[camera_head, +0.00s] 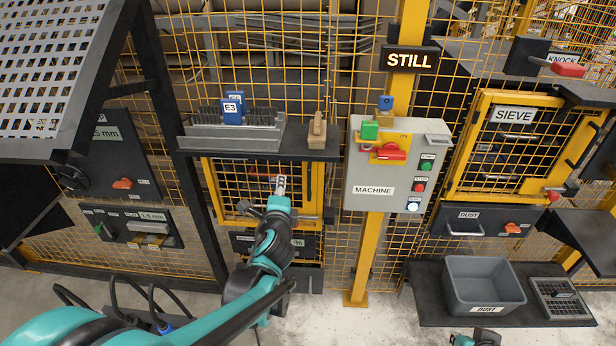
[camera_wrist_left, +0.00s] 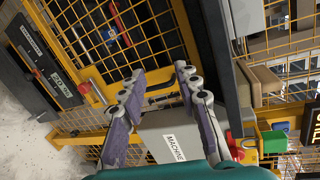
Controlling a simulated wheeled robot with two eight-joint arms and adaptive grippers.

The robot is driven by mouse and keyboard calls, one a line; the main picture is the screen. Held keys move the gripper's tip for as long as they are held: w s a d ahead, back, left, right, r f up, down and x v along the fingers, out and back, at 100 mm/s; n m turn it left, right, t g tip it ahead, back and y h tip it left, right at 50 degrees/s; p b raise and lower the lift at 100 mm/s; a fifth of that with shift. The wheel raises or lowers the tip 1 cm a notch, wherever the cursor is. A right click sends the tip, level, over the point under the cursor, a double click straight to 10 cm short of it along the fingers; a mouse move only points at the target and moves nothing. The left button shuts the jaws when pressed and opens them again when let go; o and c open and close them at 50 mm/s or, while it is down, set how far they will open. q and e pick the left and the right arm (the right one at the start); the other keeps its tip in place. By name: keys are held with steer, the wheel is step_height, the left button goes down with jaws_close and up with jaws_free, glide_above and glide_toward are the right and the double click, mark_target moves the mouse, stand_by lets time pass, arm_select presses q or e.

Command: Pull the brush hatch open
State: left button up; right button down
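The yellow-framed mesh hatch (camera_head: 212,190) is below the dark shelf, left of the machine panel. I take it for the brush hatch; I cannot read a label on it. It looks closed. Its frame and mesh also fill the upper part of the left wrist view (camera_wrist_left: 190,42). My left gripper (camera_head: 281,182) is in front of the hatch's right part. In the left wrist view its two fingers (camera_wrist_left: 158,80) are spread, with a gap between the tips. I see nothing clearly held; the hatch handle cannot be made out. Only a bit of my right arm shows at the bottom edge.
The shelf (camera_head: 300,153) above carries a grey rack (camera_head: 205,138), a blue E3 block (camera_head: 233,107) and a wooden block (camera_head: 317,135). The grey machine panel (camera_head: 365,175) stands right of the hatch. A grey dust bin (camera_head: 485,285) is lower right. Floor in front is clear.

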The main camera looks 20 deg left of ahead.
arm_select(q)
steer(key=w+m+t, duration=0.2)
steer(key=w+m, duration=0.3)
steer(key=m, duration=0.3)
steer(key=m+t+h, duration=0.2)
steer(key=m+h, duration=0.2)
steer(key=m, duration=0.7)
glide_toward(308, 178)
steer(key=w, duration=0.8)
steer(key=w+a+b, duration=0.1)
steer(key=w, duration=0.1)
steer(key=shift+w+r, duration=0.15)
steer(key=shift+w, duration=0.15)
jaws_close()
